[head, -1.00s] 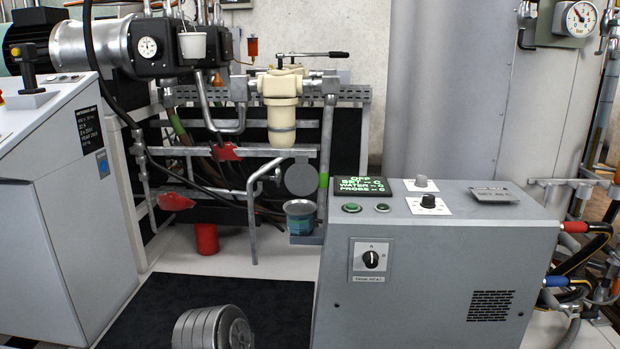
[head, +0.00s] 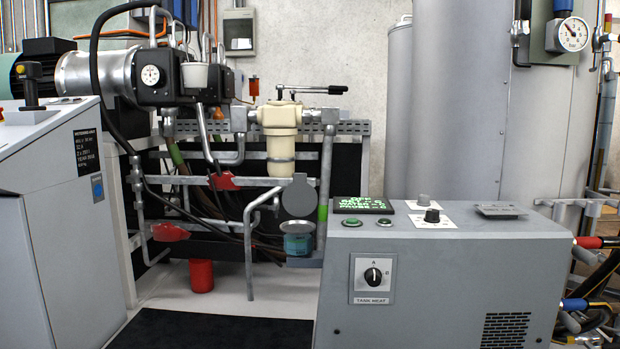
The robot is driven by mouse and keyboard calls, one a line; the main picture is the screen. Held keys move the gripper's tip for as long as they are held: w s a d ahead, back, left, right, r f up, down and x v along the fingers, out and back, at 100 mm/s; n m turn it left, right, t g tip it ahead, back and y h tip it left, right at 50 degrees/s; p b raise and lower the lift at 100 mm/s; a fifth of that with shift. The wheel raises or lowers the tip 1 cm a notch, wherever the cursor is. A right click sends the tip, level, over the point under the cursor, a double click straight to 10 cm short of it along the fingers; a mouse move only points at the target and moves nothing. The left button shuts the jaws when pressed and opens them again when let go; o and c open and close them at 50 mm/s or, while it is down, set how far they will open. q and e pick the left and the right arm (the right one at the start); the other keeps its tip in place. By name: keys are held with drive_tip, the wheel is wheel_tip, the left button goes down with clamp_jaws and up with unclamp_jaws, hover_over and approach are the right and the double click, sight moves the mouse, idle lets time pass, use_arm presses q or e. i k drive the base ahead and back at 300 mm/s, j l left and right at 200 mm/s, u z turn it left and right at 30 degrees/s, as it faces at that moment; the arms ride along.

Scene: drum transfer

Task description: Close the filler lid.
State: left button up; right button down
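The filler lid looks to be the grey round disc (head: 299,197) standing upright above a small cup-shaped filler (head: 297,238). The filler has a metal rim and a teal body, and its mouth is uncovered. It sits just behind the left end of the grey control box. Neither of my grippers shows in the head view.
The grey control box (head: 440,285) with knobs and a display fills the lower right. A grey cabinet (head: 55,220) stands at the left. A red cup (head: 201,275) is on the floor, and a bent pipe (head: 248,245) rises left of the filler. A dark mat (head: 220,330) lies in front.

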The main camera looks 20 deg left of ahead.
sight(300, 199)
drive_tip(key=i+l, duration=0.15)
drive_tip(key=l, duration=0.2)
drive_tip(key=i+l, duration=0.1)
drive_tip(key=l, duration=0.25)
drive_tip(key=i+l, duration=0.15)
drive_tip(key=l, duration=0.15)
drive_tip(key=i+l, duration=0.15)
drive_tip(key=l, duration=0.2)
drive_tip(key=i+l, duration=0.1)
drive_tip(key=l, duration=0.25)
drive_tip(key=u, duration=1.8)
